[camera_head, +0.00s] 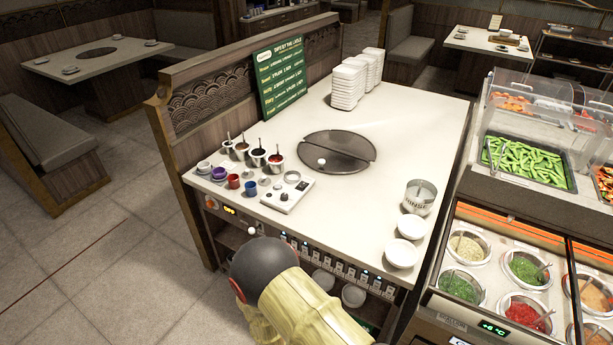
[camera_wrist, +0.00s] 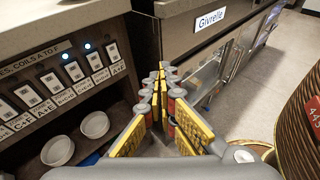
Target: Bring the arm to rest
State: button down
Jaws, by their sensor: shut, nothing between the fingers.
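My gripper (camera_wrist: 164,75) shows in the wrist view, its yellow-padded fingers shut with nothing between them. It is beside the front of the table, with a shelf of switches at its left. In the head view my arm covers part of the table's front near the bottom centre, and my gripper cannot be made out there. The white table (camera_head: 350,215) carries a round dark divided pot lid or burner (camera_head: 337,150) with a small white ball-like thing on it.
Sauce pots (camera_head: 258,157), small cups (camera_head: 233,181) and a control box (camera_head: 288,194) stand at the table's left. White bowls (camera_head: 402,254), a rinse container (camera_head: 420,196) and stacked dishes (camera_head: 347,86) stand on it too. A food counter (camera_head: 520,226) is close on the right. Open floor (camera_head: 110,270) lies left.

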jog(key=s+a+r+m+g+y, duration=0.1)
jog(key=s+r+m+g+y, duration=0.15)
jog(key=r+m+y, duration=0.4)
jog(key=s+a+r+m+g+y, duration=0.1)
jog(key=s+r+m, duration=0.3)
jog(key=r, duration=0.6)
jog(key=s+a+r+m+g+y, duration=0.1)
jog(key=s+r+m+g+y, duration=0.15)
jog(key=r+m+y, duration=0.4)
jog(key=s+d+r+m+t, duration=0.1)
jog(key=d+r+m+t, duration=0.1)
jog(key=r, duration=0.7)
jog(key=s+d+r+m+t, duration=0.1)
jog(key=d+r+t, duration=0.3)
jog(key=r, duration=0.5)
jog(key=shift+s+d+r+m+t, duration=0.35)
jog(key=shift+m+t, duration=0.25)
jog(key=shift+m, duration=0.1)
jog(key=shift+d, duration=0.1)
